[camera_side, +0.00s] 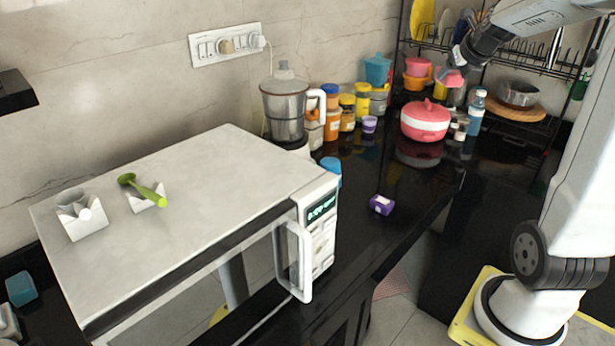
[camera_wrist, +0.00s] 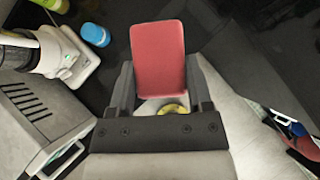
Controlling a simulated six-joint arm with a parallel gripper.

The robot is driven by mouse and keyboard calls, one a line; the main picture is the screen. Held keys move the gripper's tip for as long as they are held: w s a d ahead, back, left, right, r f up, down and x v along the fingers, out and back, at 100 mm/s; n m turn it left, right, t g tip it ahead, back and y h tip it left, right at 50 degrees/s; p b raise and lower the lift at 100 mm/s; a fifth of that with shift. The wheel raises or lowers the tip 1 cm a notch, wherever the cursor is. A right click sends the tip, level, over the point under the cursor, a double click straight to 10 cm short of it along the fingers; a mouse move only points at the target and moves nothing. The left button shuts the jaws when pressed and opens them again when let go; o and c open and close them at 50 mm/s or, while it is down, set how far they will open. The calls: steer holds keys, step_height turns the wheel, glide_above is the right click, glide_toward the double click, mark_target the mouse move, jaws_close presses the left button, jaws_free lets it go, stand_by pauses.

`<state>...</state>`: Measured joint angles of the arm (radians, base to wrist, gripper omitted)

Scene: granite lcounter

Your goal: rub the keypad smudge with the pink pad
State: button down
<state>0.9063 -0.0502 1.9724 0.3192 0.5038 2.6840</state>
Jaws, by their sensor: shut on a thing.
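My gripper (camera_wrist: 162,92) is shut on the pink pad (camera_wrist: 158,52), which stands out beyond the fingers in the wrist view. In the side view the pad (camera_side: 450,77) shows at the upper right, held in the air in front of the rack. The keypad (camera_side: 322,236) is on the right front of the white microwave (camera_side: 190,180), below a lit green display (camera_side: 321,208). The pad is well apart from the keypad, up and to the right of it. I cannot make out the smudge on the keypad at this size.
The microwave's door handle (camera_side: 293,262) sticks out left of the keypad. A purple cup (camera_side: 382,205) lies on the black counter right of the microwave. A blender (camera_side: 285,103), several jars and a pink-lidded pot (camera_side: 425,120) line the back. The counter's middle is mostly clear.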

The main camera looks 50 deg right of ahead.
steer(key=w+a+f+n+t+y, duration=0.1)
steer(key=a+f+n+y, duration=0.2)
steer(key=a+f+n, duration=0.5)
steer(key=w+a+f+n+t+y, duration=0.1)
steer(key=a+f+n+t+y, duration=0.15)
steer(key=a+f+n, duration=0.55)
steer(key=s+a+f+n+t+y, duration=0.1)
steer(key=s+a+f+n+y, duration=0.1)
steer(key=a+f+n+y, duration=0.2)
steer(key=s+a+f+n+t+y, duration=0.1)
steer(key=a+f+n+y, duration=0.3)
steer(key=a+n, duration=0.4)
steer(key=s+a+f+n+t+y, duration=0.1)
steer(key=s+a+f+n+y, duration=0.2)
steer(key=a, duration=0.7)
steer(key=shift+a+f+n+y, duration=0.3)
steer(key=shift+f+n+y, duration=0.25)
steer(key=shift+f+n, duration=0.85)
steer(key=shift+r, duration=0.25)
steer(key=shift+w, duration=2.5)
